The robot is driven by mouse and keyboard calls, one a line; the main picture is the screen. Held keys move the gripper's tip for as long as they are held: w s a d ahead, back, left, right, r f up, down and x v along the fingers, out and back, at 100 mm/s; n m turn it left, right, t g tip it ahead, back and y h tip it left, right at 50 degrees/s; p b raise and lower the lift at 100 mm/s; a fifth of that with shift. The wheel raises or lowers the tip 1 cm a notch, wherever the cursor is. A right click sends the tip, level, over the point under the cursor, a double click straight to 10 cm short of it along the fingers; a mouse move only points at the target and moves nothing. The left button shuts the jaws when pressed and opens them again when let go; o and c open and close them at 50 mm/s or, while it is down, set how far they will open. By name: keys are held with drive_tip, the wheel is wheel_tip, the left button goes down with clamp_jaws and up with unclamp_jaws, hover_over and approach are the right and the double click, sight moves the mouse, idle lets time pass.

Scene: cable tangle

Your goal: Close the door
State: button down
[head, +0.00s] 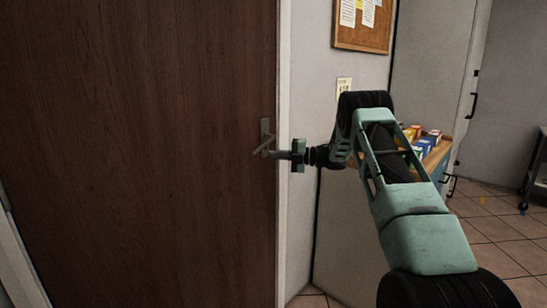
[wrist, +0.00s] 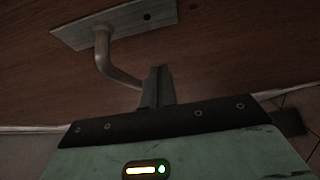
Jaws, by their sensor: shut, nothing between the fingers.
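The brown wooden door (head: 140,130) fills the left half of the head view. Its right edge stands against a pale upright strip; I cannot tell whether any gap is left there. A metal lever handle (head: 265,146) on a plate sits near that edge. In the wrist view the handle (wrist: 112,68) bends out from its plate (wrist: 115,22). My gripper (head: 278,154) is shut and empty, pointing left at the handle. In the wrist view my fingertips (wrist: 158,75) are beside the lever's end, and I cannot tell whether they touch it.
A corkboard (head: 362,24) with papers hangs on the wall right of the door. Small coloured boxes (head: 425,140) stand on a wooden top behind my arm. A dark cart (head: 536,172) is at the far right.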

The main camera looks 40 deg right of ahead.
drive_tip(key=w+d+v, duration=0.1)
drive_tip(key=v, duration=0.7)
drive_tip(key=shift+d+b, duration=0.2)
drive_tip(key=shift+b, duration=0.25)
drive_tip(key=shift+s, duration=0.15)
